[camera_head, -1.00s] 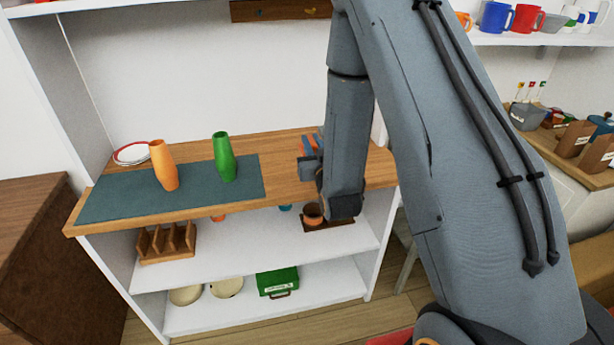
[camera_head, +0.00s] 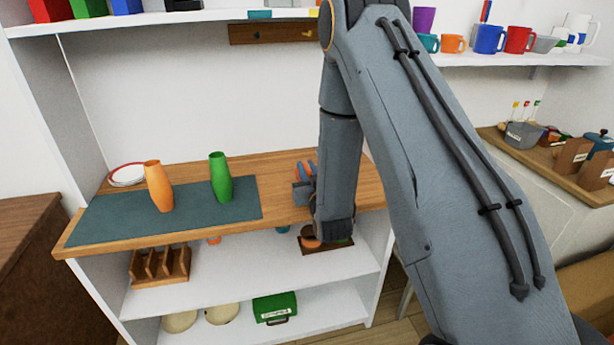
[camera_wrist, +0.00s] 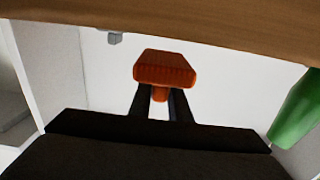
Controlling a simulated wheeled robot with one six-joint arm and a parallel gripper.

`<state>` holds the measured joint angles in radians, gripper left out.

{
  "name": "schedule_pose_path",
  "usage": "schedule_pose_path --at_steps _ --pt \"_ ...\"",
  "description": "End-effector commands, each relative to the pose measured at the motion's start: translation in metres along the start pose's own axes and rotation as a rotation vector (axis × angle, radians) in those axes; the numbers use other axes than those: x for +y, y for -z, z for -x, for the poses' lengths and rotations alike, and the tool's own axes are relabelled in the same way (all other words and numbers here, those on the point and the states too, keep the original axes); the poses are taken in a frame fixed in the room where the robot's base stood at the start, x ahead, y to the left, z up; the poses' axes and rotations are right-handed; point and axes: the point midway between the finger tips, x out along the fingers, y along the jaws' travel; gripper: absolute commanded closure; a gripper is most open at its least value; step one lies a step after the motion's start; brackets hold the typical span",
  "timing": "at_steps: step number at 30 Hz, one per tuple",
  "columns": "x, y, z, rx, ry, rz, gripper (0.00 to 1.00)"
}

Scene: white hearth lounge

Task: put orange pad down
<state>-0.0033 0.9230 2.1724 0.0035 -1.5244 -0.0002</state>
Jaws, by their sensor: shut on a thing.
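My gripper (camera_wrist: 160,103) is shut on the orange pad (camera_wrist: 165,70) in the wrist view. The pad is a blocky orange-red piece with a short stem between the two dark fingers. In the head view my gripper (camera_head: 303,188) is beside the wooden counter top, right of the green vase (camera_head: 220,178). The pad cannot be made out clearly there, and my wrist hides part of the counter. A blue-green mat (camera_head: 110,218) lies on the counter, with the orange vase (camera_head: 159,187) and green vase standing on it.
A red-rimmed plate stack (camera_head: 126,175) sits at the counter's back left. A wooden rack (camera_head: 160,266) and a green box (camera_head: 275,307) are on lower shelves. Several mugs (camera_head: 489,39) line the upper right shelf. Bare counter (camera_head: 275,178) shows between mat and gripper.

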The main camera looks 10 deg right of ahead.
Motion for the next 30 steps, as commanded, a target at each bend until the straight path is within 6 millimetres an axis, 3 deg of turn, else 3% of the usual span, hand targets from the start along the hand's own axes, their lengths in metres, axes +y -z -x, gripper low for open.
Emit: schedule_pose_path --at_steps 6,19,20,23,30 --pt "0.000 -0.024 0.000 -0.001 0.000 0.000 1.00" --pt "0.000 -0.030 0.000 -0.001 0.000 0.000 1.00" --pt "0.000 -0.030 0.000 -0.001 0.000 0.000 0.82" --pt "0.000 -0.029 0.000 -0.001 0.000 0.000 0.65" --pt "0.000 -0.029 0.000 0.000 0.000 0.000 0.65"
